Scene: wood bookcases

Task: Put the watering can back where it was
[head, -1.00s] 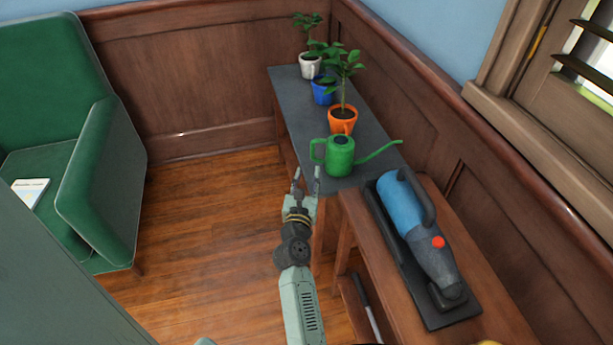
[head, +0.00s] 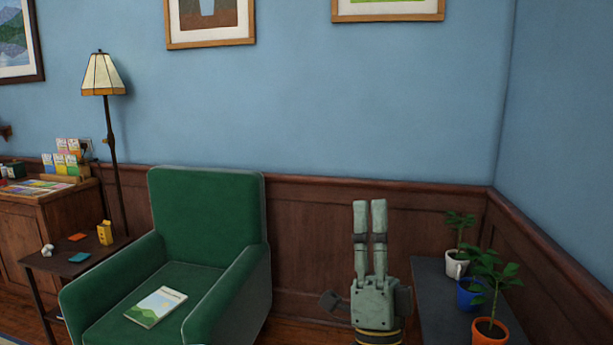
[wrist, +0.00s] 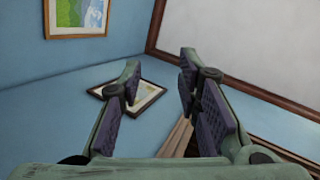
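The watering can is not in either view now. My gripper (head: 370,206) points upward in the head view, left of the dark plant bench (head: 432,292). The wrist view shows its two fingers (wrist: 160,66) apart with nothing between them, so it is open and empty. On the bench stand plants in a white pot (head: 456,264), a blue pot (head: 470,293) and an orange pot (head: 489,331). The bench's near part, beyond the orange pot, is cut off by the picture's lower edge.
A green armchair (head: 208,222) with a booklet (head: 156,306) on its seat stands to the left. Farther left are a small side table (head: 75,262), a floor lamp (head: 103,75) and a wooden cabinet (head: 55,220). Panelled walls meet at the right corner.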

